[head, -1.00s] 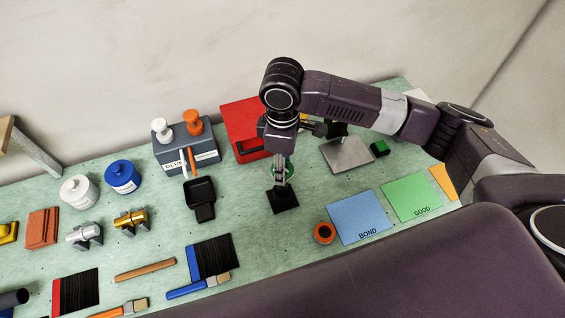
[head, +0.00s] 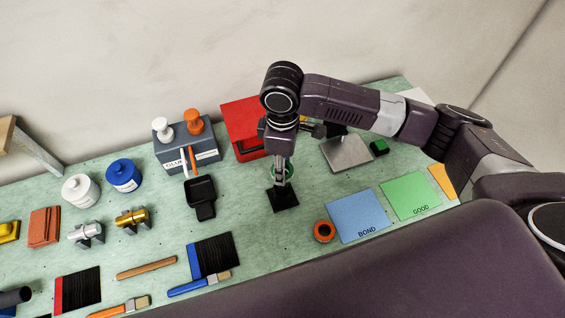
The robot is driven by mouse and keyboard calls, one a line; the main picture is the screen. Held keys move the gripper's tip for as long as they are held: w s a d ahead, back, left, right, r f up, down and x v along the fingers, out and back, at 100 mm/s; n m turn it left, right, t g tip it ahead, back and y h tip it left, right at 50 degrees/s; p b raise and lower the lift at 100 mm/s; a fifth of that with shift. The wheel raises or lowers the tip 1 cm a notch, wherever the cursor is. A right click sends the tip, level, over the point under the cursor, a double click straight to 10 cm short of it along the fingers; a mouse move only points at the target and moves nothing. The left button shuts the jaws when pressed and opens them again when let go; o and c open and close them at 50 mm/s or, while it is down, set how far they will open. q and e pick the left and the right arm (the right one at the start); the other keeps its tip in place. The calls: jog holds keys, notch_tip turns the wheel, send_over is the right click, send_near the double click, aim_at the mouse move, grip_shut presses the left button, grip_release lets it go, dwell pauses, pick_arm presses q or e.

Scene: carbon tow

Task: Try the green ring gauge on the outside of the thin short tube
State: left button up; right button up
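The green ring gauge (head: 291,175) shows as a thin green edge around the fingers of my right gripper (head: 281,178), at mid-bench in the head view. The fingers point down just above a black square base (head: 283,199). They cover much of the ring, so I cannot tell whether they are shut on it. I cannot make out the thin short tube with certainty; a dark cylinder (head: 14,297) lies at the lower left edge. My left gripper is out of view.
An orange ring (head: 323,231) lies left of the blue BOND mat (head: 356,216) and green GOOD mat (head: 410,195). A red box (head: 242,125), a grey GLUE box (head: 180,152) and a black tray (head: 200,193) stand nearby. Several brushes lie at the front left.

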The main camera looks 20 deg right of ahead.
jog(key=shift+f, duration=0.2)
jog(key=shift+p, duration=0.6)
dwell(0.4)
jog(key=shift+f, duration=0.5)
dwell(0.6)
jog(key=shift+p, duration=0.4)
jog(key=shift+f, duration=1.7)
dwell(1.7)
jog(key=shift+r, duration=0.1)
dwell(0.4)
jog(key=shift+r, duration=3.65)
